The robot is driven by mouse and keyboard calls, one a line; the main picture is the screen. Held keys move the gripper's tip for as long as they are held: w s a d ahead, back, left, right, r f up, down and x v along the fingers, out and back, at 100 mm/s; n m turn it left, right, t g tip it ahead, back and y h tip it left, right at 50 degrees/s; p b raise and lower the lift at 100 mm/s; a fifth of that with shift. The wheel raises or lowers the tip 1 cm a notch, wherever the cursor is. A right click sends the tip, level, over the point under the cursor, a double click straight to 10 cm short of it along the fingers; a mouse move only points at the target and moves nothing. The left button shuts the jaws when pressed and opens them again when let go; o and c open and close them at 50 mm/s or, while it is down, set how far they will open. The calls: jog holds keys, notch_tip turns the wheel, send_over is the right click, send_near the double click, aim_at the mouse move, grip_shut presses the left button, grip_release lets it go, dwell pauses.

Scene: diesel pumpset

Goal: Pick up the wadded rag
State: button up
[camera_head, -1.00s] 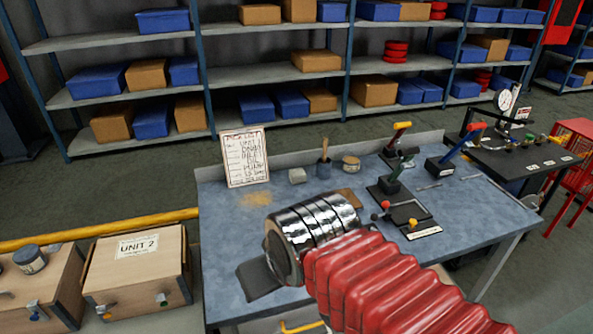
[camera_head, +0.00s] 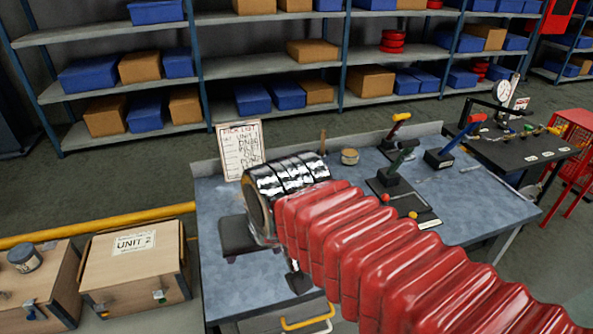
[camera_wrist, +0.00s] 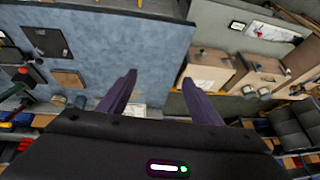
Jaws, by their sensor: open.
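I cannot make out a wadded rag in either current view. Part of the blue-grey workbench (camera_head: 225,285) is hidden behind my arm in the head view. In the wrist view my gripper (camera_wrist: 158,77) is open, its two dark purple fingers apart with nothing between them. It is above the workbench (camera_wrist: 135,35), close to the bench's edge, with bare bench top to the left of the fingers. In the head view my gripper is at the bench's left front, partly covered by my arm.
A pick list board (camera_head: 239,146) stands at the back left of the bench. A tin (camera_head: 349,156) and several levers, including a red-handled one (camera_head: 478,118), stand further right. A wooden UNIT 2 crate (camera_head: 133,262) is left of the bench. A yellow rail (camera_head: 95,228) runs behind it.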

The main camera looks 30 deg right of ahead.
jog(key=shift+o, duration=1.1)
jog(key=w+d+r+m, duration=0.1)
jog(key=w+d+m, duration=0.1)
jog(key=w+m, duration=0.3)
jog(key=w+d+r+m, duration=0.1)
jog(key=w+d+m, duration=0.2)
jog(key=w+m, duration=0.2)
jog(key=w, duration=0.3)
jog(key=shift+w+d+r, duration=0.25)
jog(key=shift+d+r, duration=0.1)
jog(key=w+d+f+m+h, duration=0.1)
jog(key=w+d+f+m, duration=0.2)
jog(key=w+d+m, duration=0.6)
jog(key=w+d+f+m, duration=0.4)
jog(key=w+d+m, duration=0.4)
jog(key=w, duration=0.2)
jog(key=w+d+f+m, duration=0.3)
jog(key=d+f+m, duration=0.1)
jog(key=d, duration=0.2)
jog(key=w+d+f+m, duration=0.3)
jog(key=d+f+m, duration=0.1)
jog(key=d+m, duration=0.1)
jog(key=shift+w+d+f+t+h, duration=0.3)
jog(key=shift+d+t+h, duration=0.1)
jog(key=shift+d, duration=0.45)
jog(key=shift+f, duration=0.1)
jog(key=shift+x, duration=4.15)
jog(key=shift+f, duration=0.1)
